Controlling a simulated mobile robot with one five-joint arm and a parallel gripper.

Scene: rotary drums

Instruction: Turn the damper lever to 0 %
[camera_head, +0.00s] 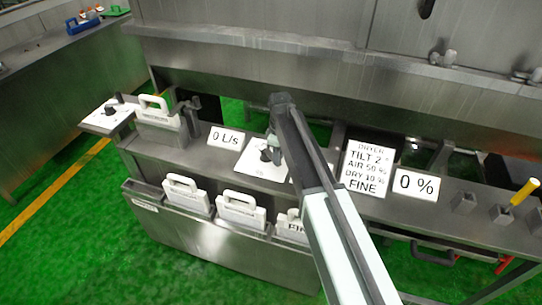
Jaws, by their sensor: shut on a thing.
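My arm reaches up from the lower right, and my gripper (276,154) points down at a white plate (254,170) on the steel ledge. It is shut on a small dark lever or knob (266,156) on that plate. The jaws and my arm hide part of the lever, so its exact angle cannot be read. A "0 L/s" display (226,138) is left of the plate. A "0 %" display (416,185) is farther right, and a sign (366,168) reading "DRYER TILT 2°, AIR 50 %, DRY 10 %, FINE" stands beside it.
Several white handled plates (240,208) stand in a steel trough in front. Another white plate with a dark knob (112,112) is at the left. Grey blocks (465,202) and a yellow-handled piece (525,192) are at the right. A steel wall (250,70) rises behind; the green floor is clear at left.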

